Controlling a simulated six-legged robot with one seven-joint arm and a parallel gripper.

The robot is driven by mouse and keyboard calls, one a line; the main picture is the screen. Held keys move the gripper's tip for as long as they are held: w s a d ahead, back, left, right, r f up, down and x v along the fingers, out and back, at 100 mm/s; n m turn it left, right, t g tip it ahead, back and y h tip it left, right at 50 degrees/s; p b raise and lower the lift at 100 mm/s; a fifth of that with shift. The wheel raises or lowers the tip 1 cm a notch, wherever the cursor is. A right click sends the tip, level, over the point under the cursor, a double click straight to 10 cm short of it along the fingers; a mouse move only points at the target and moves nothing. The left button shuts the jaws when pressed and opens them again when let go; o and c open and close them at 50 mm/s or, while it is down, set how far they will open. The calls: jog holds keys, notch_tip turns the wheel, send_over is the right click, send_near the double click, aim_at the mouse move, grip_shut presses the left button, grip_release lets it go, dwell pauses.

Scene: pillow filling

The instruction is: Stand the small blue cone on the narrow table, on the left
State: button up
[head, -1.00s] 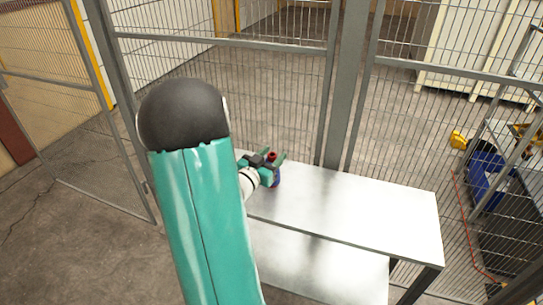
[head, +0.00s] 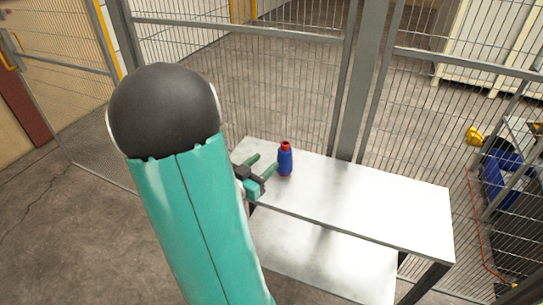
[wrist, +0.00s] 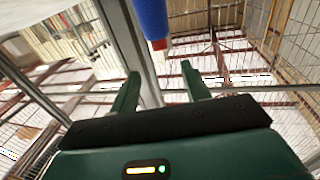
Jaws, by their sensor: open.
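The small blue cone (head: 285,161), with a red top and a red lower rim, stands upright on the left part of the narrow table (head: 375,208). My gripper (head: 264,166) is open and empty, just left of the cone and apart from it in the head view. In the wrist view, the blue cone (wrist: 152,20) shows at the top, beyond the open fingertips of my gripper (wrist: 160,72). My arm hides the table's left end in part.
A wire mesh fence (head: 300,90) with grey posts runs close behind the table. The tabletop right of the cone is bare. A lower shelf (head: 320,262) shows beneath. A cart with a blue item (head: 502,172) is beyond the fence at right.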

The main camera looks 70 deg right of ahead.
jog(key=shift+w+a, duration=0.15)
jog(key=shift+a, duration=0.2)
jog(key=w+a+r+n+t+y, duration=0.1)
jog(key=w+a+n+t+y, duration=0.15)
jog(key=w+t, duration=0.45)
jog(key=w+a+r+n+t+y, duration=0.1)
jog(key=w+a+r+n+t, duration=0.2)
jog(key=w, duration=0.8)
jog(key=w+a+r+n+t+y, duration=0.1)
jog(key=w+a+n+t+y, duration=0.3)
jog(key=a, duration=0.4)
jog(key=w+a+r+n+t+y, duration=0.25)
jog(key=w+a, duration=0.25)
jog(key=a, duration=0.3)
jog(key=s+a+r+n+g+y, duration=0.1)
jog(key=s+a+r+n+y, duration=0.15)
jog(key=a+n+y, duration=0.85)
jog(key=s+a+m+g+h, duration=0.1)
jog(key=s+a+g+h, duration=0.3)
jog(key=s+a, duration=0.6)
jog(key=shift+s+r, duration=0.3)
jog(key=shift+s, duration=0.35)
